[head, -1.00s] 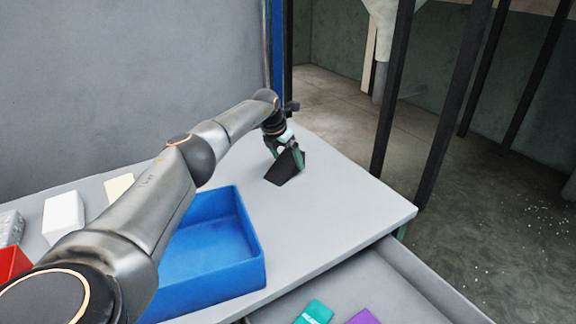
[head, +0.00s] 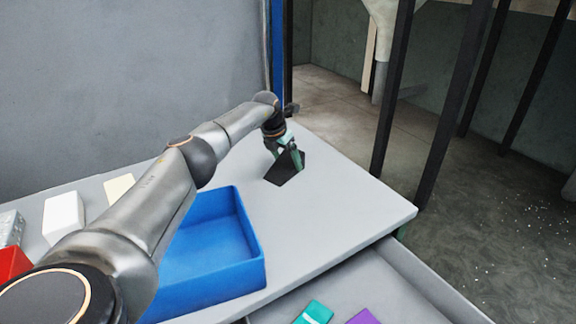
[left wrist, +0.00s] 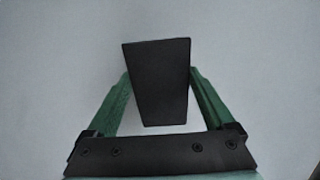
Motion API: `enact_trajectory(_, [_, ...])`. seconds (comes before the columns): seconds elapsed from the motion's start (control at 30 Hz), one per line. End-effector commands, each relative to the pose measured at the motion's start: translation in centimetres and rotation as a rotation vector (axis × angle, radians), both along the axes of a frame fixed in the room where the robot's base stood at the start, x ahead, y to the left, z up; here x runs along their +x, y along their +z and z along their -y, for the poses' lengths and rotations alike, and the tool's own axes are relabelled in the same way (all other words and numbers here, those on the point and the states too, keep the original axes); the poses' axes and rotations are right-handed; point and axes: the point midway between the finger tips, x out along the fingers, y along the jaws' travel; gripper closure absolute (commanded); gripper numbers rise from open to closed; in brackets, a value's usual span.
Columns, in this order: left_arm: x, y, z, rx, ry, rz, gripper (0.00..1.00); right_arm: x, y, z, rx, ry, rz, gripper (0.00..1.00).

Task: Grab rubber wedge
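The rubber wedge (left wrist: 157,85) is a black tapered block, wider at its far end. In the left wrist view it lies between my two green fingers. In the head view the dark wedge (head: 281,173) is at the far part of the grey table, partly hidden by my gripper. My left gripper (head: 291,158) is low over it, pointing down. In the left wrist view my left gripper (left wrist: 160,72) has its fingers spread on both sides of the wedge, with tips very close to its sides; contact is unclear. My right gripper is not in view.
A blue open bin (head: 258,266) stands on the table (head: 345,211) nearer to me. White (head: 64,216), cream (head: 119,187) and red (head: 14,262) blocks are at left. Teal (head: 314,313) and purple (head: 364,317) pieces lie at the bottom. Dark posts (head: 392,90) stand beyond the table.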

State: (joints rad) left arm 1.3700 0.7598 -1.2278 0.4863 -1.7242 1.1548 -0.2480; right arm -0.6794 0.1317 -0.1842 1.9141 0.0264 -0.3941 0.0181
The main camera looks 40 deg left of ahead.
Motion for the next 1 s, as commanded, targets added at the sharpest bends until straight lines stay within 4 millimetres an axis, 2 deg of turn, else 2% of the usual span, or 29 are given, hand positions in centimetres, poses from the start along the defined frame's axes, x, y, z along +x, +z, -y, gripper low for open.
enact_trajectory(0.07, [0.0, 0.0, 0.0, 0.0, 0.0, 0.0, 0.35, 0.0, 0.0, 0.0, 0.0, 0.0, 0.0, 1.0])
enact_trajectory(0.5, [0.0, 0.0, 0.0, 0.0, 0.0, 0.0, 0.84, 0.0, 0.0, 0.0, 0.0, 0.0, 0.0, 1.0])
enact_trajectory(0.83, [0.1, 0.4, 0.0, -0.001, 0.0, 0.004, 0.86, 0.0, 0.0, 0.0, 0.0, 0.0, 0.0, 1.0])
enact_trajectory(1.0, [0.1, 1.9, 0.0, 0.0, -0.001, 0.006, 0.86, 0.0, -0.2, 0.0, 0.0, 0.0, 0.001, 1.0])
